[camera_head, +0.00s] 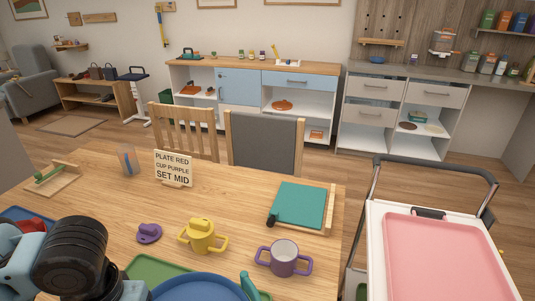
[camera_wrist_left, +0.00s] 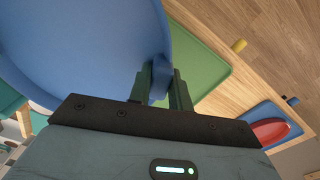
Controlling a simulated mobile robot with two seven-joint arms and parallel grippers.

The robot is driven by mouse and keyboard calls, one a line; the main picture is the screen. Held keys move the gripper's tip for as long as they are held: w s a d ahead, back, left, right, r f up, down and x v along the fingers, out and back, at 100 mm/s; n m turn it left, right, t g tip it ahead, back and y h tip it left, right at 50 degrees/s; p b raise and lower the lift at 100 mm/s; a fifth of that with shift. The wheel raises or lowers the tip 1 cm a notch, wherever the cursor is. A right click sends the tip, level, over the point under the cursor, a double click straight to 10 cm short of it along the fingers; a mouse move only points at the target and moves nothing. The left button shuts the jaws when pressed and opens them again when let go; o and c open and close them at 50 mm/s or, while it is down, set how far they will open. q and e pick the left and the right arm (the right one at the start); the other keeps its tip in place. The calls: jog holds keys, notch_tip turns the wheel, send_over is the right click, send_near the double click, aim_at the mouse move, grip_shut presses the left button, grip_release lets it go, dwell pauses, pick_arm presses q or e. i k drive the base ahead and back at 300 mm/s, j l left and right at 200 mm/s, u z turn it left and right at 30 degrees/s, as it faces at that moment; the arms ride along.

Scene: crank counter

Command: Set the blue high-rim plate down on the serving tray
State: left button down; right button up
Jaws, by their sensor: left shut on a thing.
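The blue high-rim plate (camera_head: 200,288) shows at the bottom edge of the head view, cut off by the frame and covering part of a green tray (camera_head: 150,267). In the left wrist view the plate (camera_wrist_left: 90,45) fills the upper left. My left gripper (camera_wrist_left: 160,85) is shut on its rim, with a finger on each side. The green tray (camera_wrist_left: 205,65) shows behind the plate; I cannot tell whether they touch. A pink tray (camera_head: 445,255) lies empty on the white trolley at right. I cannot tell which tray is the serving tray. My right gripper is not in view.
A yellow two-handled cup (camera_head: 202,237), a purple two-handled cup (camera_head: 284,258) and a purple lid (camera_head: 149,233) stand near the plate. A sign (camera_head: 173,169) and a teal board (camera_head: 298,205) are farther back. A blue tray (camera_wrist_left: 262,118) holds a red dish (camera_wrist_left: 270,131).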

aim_at(439, 259)
jog(key=k+z, duration=0.1)
jog(key=k, duration=0.55)
jog(key=z, duration=1.9)
jog(key=i, duration=1.1)
